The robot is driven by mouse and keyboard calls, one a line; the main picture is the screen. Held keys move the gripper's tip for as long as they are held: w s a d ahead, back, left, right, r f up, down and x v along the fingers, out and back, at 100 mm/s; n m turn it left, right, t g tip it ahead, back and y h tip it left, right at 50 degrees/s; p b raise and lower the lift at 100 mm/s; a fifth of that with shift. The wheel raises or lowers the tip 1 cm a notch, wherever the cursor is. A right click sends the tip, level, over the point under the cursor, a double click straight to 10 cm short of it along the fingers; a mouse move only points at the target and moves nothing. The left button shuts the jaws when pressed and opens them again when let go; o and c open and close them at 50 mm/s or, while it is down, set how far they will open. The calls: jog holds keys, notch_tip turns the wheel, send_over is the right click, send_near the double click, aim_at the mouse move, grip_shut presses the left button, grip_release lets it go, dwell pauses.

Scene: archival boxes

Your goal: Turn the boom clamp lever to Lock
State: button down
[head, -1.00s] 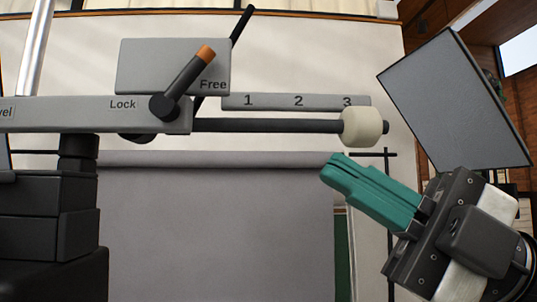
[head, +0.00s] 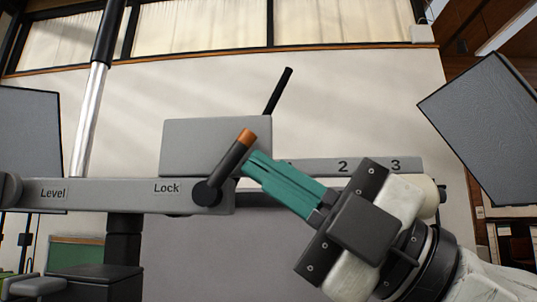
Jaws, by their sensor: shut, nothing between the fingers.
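The boom clamp lever (head: 229,168) is a dark bar with an orange tip, on a round black pivot at the end of the grey boom arm (head: 110,196). It leans up and to the right, away from the Lock label (head: 167,188) printed left of the pivot. My gripper (head: 250,164) has teal fingers, shut and empty. Their tips are just right of the lever's upper part, below the orange tip. I cannot tell whether they touch it. The Free label is hidden behind the fingers.
A grey scale strip (head: 318,167) with numbers runs behind my gripper. A grey plate (head: 190,142) stands behind the lever. Dark panels (head: 485,125) flank both sides.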

aim_at(245, 144)
jog(key=shift+a+r, duration=0.2)
jog(key=shift+a, duration=0.1)
jog(key=shift+a+r+b, duration=0.1)
jog(key=shift+r+b, duration=0.25)
jog(key=shift+b, duration=0.15)
dwell(0.4)
jog(key=shift+r, duration=0.15)
jog(key=shift+w+a+r+b, duration=0.1)
jog(key=shift+a+r+b, duration=0.5)
jog(key=shift+r+b, duration=0.15)
jog(key=shift+s+b+x, duration=0.2)
jog(key=shift+b+x, duration=0.25)
jog(key=shift+x, duration=0.5)
